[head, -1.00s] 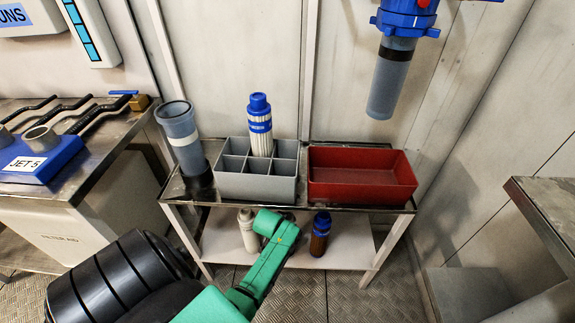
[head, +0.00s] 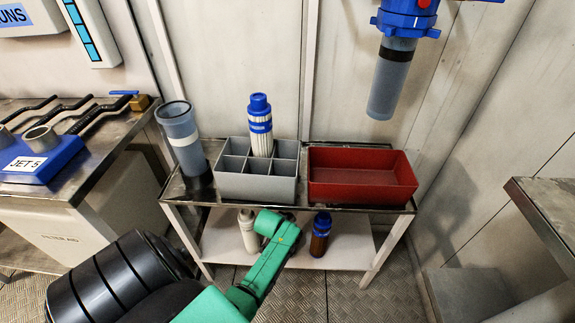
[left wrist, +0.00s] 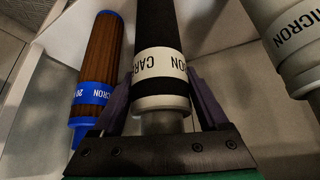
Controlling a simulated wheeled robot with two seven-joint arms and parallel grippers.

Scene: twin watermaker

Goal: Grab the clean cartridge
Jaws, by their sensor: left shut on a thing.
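A white pleated cartridge with blue cap and bands (head: 260,125) stands upright in a back compartment of the grey divided crate (head: 255,188) on the cart. My left gripper (left wrist: 163,88) is shut on a black cartridge with a white "CARBON" band (left wrist: 158,62), one finger on each side. In the head view my green left arm reaches down to the lower shelf and hides the gripper and that cartridge. A brown pleated cartridge with blue ends (left wrist: 101,55) is left of the gripper in the left wrist view. A pale cartridge (left wrist: 290,40) is at the right.
On the cart top are a grey cylindrical housing (head: 181,140) at the left and an empty red tray (head: 360,195) at the right. The lower shelf (head: 345,255) also holds the brown cartridge (head: 320,235) and the pale one (head: 247,230). A blue-topped filter housing (head: 392,75) hangs above right.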

